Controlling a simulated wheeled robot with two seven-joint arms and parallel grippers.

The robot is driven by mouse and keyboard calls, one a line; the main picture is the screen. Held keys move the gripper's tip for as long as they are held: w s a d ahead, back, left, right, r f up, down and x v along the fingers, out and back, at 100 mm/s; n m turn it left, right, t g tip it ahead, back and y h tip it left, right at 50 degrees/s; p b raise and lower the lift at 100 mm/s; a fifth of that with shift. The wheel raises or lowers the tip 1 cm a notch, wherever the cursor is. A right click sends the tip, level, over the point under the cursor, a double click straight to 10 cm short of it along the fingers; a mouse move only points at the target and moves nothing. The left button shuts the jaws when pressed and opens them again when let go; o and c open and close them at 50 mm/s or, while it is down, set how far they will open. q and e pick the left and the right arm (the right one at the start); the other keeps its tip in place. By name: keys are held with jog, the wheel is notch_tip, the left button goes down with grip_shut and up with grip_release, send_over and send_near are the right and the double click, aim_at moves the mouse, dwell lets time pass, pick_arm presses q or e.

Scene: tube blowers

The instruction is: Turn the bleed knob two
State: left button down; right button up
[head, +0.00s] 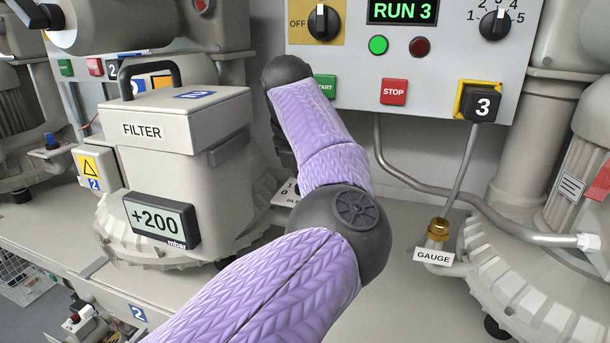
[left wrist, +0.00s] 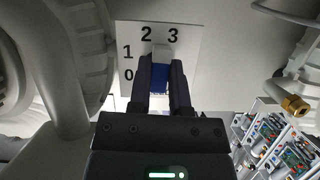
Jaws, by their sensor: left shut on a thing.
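The bleed knob (left wrist: 158,77) is blue with a light grey part at its far end. It sits on a white scale plate (left wrist: 190,45) marked 0, 1, 2 and 3. My left gripper (left wrist: 160,70) is shut on the knob, one dark finger on each side. The light grey end lies just below the space between 2 and 3; the exact setting is hard to read. In the head view my purple left arm hides the knob and most of the gripper; only a corner of the scale plate (head: 286,194) shows. My right gripper is not in view.
Left of the arm stands the filter housing (head: 186,175) with a display reading +200 mbar (head: 155,221). Behind is a control panel (head: 440,70) showing RUN 3, with a red stop button (head: 394,92). A brass gauge fitting (head: 438,230) and pipes are to the right.

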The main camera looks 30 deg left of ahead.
pick_arm(q)
jog(key=shift+r+m, duration=0.1)
jog(key=shift+m, duration=0.4)
jog(key=c, duration=0.6)
grip_release()
jog(key=shift+o, duration=0.2)
